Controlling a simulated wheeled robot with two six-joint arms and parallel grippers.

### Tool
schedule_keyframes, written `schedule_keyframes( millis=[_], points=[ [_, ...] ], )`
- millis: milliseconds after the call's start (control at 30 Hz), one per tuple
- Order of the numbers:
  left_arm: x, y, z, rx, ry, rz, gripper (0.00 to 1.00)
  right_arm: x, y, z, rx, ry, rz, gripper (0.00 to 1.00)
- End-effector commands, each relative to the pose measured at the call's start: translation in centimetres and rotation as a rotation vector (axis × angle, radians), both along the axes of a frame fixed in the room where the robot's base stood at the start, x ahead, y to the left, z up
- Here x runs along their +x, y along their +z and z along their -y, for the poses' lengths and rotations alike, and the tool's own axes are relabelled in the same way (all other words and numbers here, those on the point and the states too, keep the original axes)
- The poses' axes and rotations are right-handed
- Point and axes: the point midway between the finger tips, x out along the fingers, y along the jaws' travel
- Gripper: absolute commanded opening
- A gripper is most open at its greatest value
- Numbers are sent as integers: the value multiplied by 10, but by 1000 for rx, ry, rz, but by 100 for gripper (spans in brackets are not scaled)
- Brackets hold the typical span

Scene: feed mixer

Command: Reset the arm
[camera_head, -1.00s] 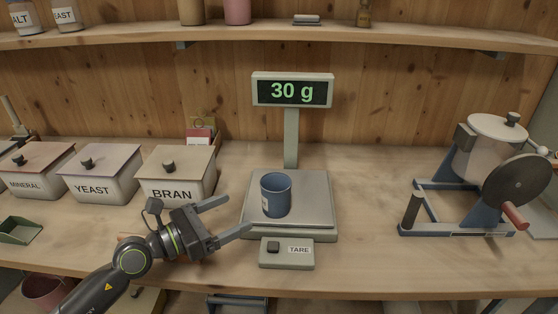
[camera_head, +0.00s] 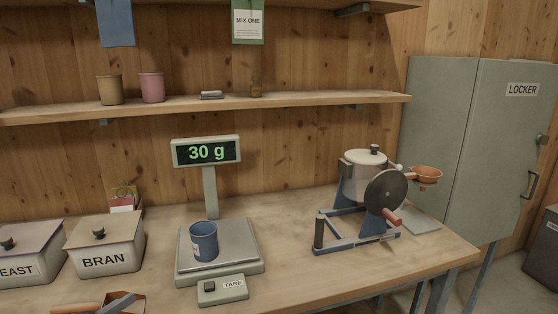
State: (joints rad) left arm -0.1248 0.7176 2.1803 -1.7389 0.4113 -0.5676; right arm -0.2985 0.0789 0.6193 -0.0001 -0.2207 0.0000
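A blue cup (camera_head: 204,242) stands upright on the scale's pan (camera_head: 236,235). The scale's display (camera_head: 206,151) reads 30 g, and its TARE button box (camera_head: 222,289) sits in front. My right gripper is not in view.
BRAN (camera_head: 104,246) and YEAST (camera_head: 28,256) boxes stand at left. A drum mixer with a crank (camera_head: 366,196) stands at right, near a locker (camera_head: 470,140). Bench between scale and mixer is clear.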

Motion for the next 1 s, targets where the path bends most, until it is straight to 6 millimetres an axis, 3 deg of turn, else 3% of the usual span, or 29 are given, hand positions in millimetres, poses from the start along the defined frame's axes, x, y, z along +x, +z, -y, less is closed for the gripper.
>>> schedule_keyframes(
  millis=[433, 567, 700, 867, 1000],
  points=[
    [-10, 31, -10, -440, 87, 9, 83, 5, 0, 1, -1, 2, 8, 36],
    [-15, 39, -22, -637, 140, 4, 83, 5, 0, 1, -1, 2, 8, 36],
    [-22, 43, -47, -934, 235, -14, 83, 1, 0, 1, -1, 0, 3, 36],
    [-38, 22, -92, -1396, 431, -64, 83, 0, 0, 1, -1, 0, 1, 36],
    [-62, -24, -125, -1794, 658, -133, 83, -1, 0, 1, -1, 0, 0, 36]
  ],
)
